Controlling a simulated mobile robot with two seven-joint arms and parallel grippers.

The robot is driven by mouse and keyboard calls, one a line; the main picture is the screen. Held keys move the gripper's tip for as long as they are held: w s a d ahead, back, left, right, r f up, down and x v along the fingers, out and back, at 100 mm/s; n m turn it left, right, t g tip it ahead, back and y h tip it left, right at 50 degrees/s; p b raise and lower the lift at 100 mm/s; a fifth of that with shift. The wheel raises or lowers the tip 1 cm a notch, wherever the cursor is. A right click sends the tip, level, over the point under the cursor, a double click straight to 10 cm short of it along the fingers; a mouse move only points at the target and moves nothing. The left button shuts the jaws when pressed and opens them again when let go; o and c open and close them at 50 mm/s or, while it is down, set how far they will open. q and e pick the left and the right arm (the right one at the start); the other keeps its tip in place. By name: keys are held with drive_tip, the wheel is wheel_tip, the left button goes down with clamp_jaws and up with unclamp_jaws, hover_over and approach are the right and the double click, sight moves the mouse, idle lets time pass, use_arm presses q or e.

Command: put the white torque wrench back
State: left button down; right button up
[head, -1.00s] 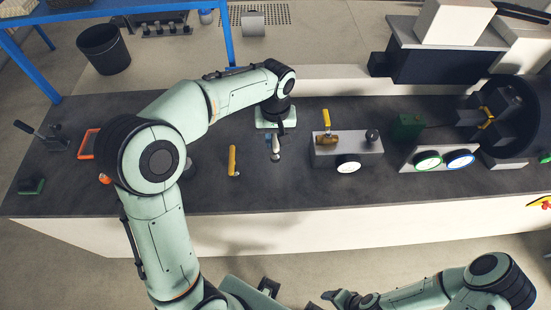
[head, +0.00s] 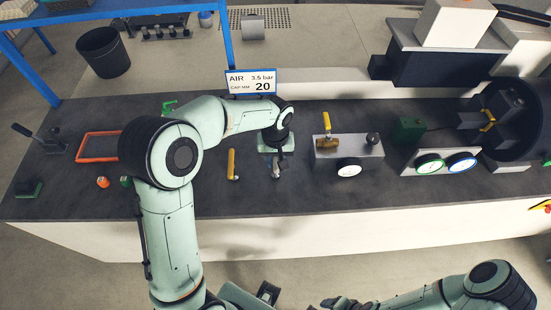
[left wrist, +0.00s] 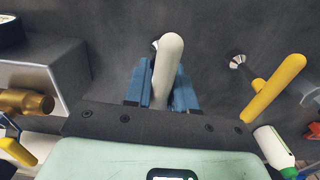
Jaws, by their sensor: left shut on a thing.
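The white torque wrench (left wrist: 168,62) shows in the left wrist view as a pale rounded handle between the blue fingers of my left gripper (left wrist: 160,88). My left gripper is shut on it. In the head view, my left gripper (head: 276,166) is low over the dark bench, right of the yellow wrench, and mostly hides the white one. A metal fitting shows behind the handle's far end in the wrist view; whether they touch cannot be told. My right gripper (head: 334,301) is at the bottom edge, its jaws unclear.
The yellow-handled wrench (head: 232,163) stands close to the left. A metal block with a yellow lever valve (head: 327,140) and gauge stands close to the right. An AIR sign (head: 251,81) is behind my arm. An orange frame (head: 97,147) lies at the bench's left.

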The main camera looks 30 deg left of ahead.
use_arm(q)
drive_tip(key=c, duration=0.9)
unclamp_jaws()
drive_tip(key=shift+f, duration=0.15)
drive_tip(key=shift+c, duration=0.2)
drive_tip(key=shift+r, duration=0.3)
wheel_tip(320, 180, up, 12)
drive_tip(key=shift+f+p, duration=0.1)
drive_tip(key=shift+p, duration=0.65)
use_arm(e)
drive_tip(key=shift+w+r, duration=0.55)
drive_tip(key=shift+r, duration=0.35)
use_arm(q)
drive_tip(key=shift+s, duration=0.1)
use_arm(e)
drive_tip(key=shift+s, duration=0.1)
